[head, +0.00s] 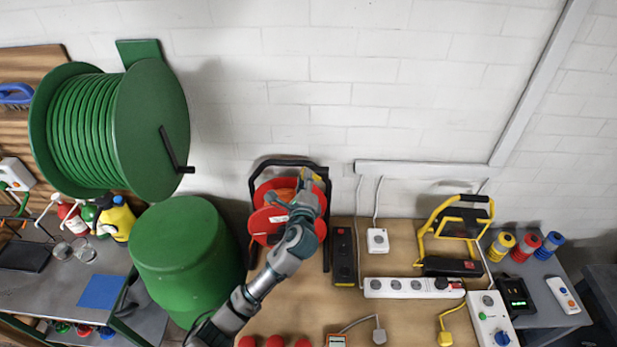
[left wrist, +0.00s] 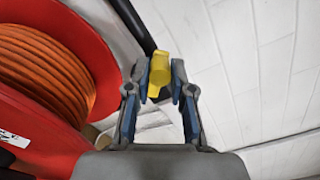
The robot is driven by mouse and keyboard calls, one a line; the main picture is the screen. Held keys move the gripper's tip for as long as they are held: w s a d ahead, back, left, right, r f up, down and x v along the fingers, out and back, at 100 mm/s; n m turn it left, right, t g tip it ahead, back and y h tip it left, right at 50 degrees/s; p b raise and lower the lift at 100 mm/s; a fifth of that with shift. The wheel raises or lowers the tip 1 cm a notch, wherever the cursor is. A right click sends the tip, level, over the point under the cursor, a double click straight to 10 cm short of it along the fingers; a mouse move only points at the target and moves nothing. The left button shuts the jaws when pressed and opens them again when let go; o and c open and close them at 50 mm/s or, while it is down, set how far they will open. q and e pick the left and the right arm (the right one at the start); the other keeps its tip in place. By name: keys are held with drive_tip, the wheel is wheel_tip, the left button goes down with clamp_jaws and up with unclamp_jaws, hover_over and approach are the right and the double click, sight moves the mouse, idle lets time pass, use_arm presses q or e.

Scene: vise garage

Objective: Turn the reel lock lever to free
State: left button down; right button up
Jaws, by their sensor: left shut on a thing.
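A red cable reel (head: 268,225) with orange cable stands in a black frame against the wall, at the back of the wooden bench. In the left wrist view the reel (left wrist: 45,70) fills the left side. The yellow lock lever (left wrist: 159,66) sits by the black frame tube. My left gripper (left wrist: 160,84) is shut on the lever, with a blue-padded finger on each side. In the head view my left gripper (head: 311,180) is at the reel's upper right and hides much of the lever. My right gripper is not in view.
A large green hose reel (head: 150,130) hangs at the left above a green barrel (head: 185,250). A black power strip (head: 343,255) and a white power strip (head: 413,288) lie right of the reel. A yellow work lamp (head: 425,235) stands farther right.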

use_arm(q)
drive_tip(key=f+n, duration=0.1)
drive_tip(key=n, duration=0.1)
drive_tip(key=a+f+n, duration=0.1)
drive_tip(key=n, duration=0.1)
drive_tip(key=shift+n+b, duration=0.4)
drive_tip(key=shift+f, duration=0.15)
drive_tip(key=c, duration=1)
unclamp_jaws()
drive_tip(key=shift+r, duration=0.2)
wheel_tip(320, 180, up, 10)
drive_tip(key=shift+f, duration=0.15)
drive_tip(key=shift+d, duration=0.1)
